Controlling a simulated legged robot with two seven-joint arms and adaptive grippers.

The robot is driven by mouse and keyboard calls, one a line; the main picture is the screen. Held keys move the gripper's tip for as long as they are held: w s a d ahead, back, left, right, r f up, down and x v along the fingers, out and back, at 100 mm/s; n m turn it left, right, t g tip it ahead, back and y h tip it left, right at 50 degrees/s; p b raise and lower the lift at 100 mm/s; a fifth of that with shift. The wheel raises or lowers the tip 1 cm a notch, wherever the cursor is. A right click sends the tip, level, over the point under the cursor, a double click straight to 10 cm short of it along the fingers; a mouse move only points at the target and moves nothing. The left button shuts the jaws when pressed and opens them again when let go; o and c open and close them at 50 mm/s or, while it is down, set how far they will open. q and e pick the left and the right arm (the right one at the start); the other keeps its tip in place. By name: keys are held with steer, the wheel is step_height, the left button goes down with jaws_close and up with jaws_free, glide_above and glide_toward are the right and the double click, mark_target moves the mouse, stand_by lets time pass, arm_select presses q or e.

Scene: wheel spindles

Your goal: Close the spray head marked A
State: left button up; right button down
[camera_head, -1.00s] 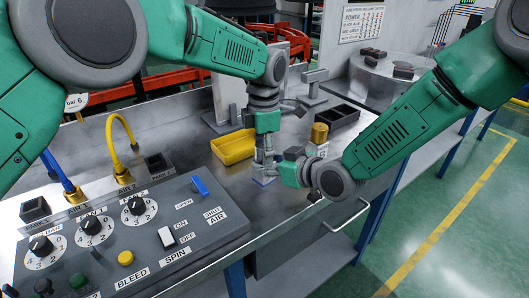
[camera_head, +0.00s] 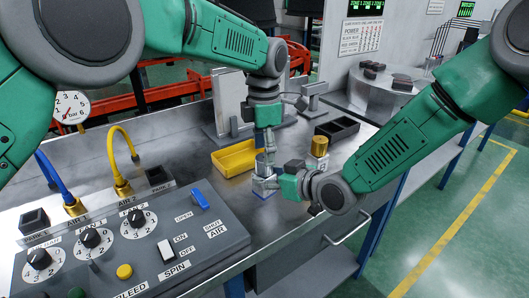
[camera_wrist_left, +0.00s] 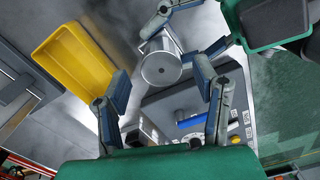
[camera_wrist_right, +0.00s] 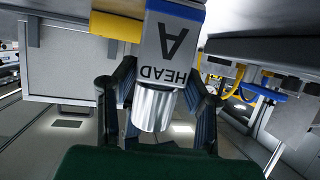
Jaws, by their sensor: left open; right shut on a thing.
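Spray head A stands on the bench as a pale block (camera_head: 264,186); the label "HEAD A" shows upside down on the block in the right wrist view (camera_wrist_right: 172,45). A silver cylinder (camera_wrist_right: 153,108) joins the block; its round end (camera_wrist_left: 160,68) faces my left wrist camera. My right gripper (camera_wrist_right: 160,78) comes from the right, with its fingers on either side, shut on the spray head. My left gripper (camera_head: 268,147) points down above the cylinder. It is open and empty, its fingers apart from the cylinder.
A yellow tray (camera_head: 235,158) lies just behind. A brass-topped piece (camera_head: 320,147) and a black bin (camera_head: 338,130) stand to the right. The control panel (camera_head: 140,245) with knobs and switches is front left. The bench edge and drawer handle are close on the right.

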arm_select(q)
step_height(320, 180, up, 4)
steer(key=n, duration=0.3)
steer(key=shift+f, duration=0.2)
steer(key=shift+f, duration=0.1)
steer(key=shift+f, duration=4)
steer(key=c, duration=1.2)
steer(key=shift+m, duration=1.5)
